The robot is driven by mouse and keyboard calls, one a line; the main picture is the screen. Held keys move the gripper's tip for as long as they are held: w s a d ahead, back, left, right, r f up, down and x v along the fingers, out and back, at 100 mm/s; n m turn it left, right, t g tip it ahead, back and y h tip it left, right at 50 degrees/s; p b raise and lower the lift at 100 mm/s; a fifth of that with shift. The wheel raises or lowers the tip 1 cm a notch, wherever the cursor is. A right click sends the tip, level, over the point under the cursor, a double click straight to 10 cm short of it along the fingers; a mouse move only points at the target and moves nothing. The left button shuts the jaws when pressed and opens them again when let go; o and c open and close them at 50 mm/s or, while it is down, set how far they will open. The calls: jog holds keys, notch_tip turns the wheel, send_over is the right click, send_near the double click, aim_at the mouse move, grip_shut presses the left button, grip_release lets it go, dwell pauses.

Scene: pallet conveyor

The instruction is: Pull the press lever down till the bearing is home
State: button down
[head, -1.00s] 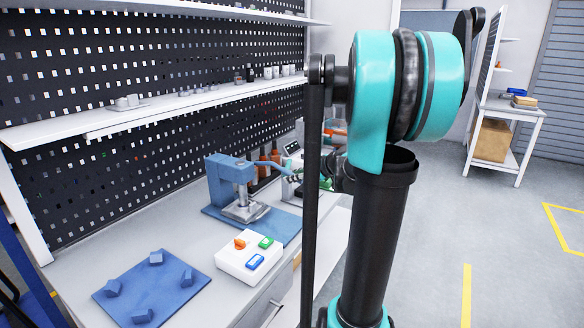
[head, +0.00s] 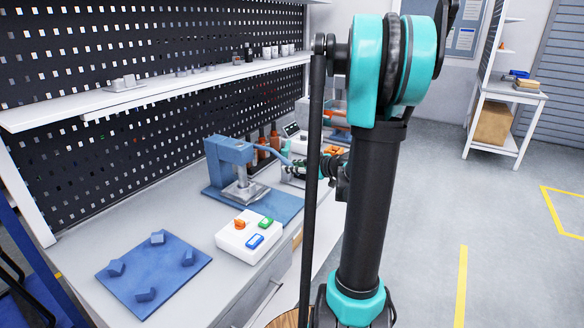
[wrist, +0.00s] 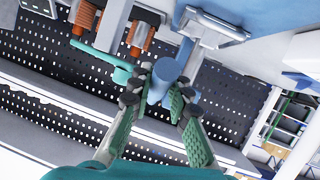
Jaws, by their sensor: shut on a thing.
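The blue press (head: 228,152) stands on its blue base plate (head: 283,205) on the bench. Its blue lever (head: 268,150) runs from the press head to the right, sloping slightly down. My gripper (head: 293,166) is at the lever's outer end. In the wrist view, my gripper (wrist: 158,98) has its green-padded fingers on both sides of the blue lever end (wrist: 165,72) and is shut on it. A silver fixture (head: 245,191) sits under the press ram. I cannot make out the bearing or how deep it sits.
A white box (head: 249,238) with orange, green and blue buttons stands in front of the press. A blue plate with several blocks (head: 168,274) lies at the bench's near left. Orange-topped items (wrist: 140,35) stand close behind the lever. A shelf (head: 180,85) runs above.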

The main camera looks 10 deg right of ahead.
jog(key=c, duration=1.4)
grip_release()
jog(key=v, duration=1.2)
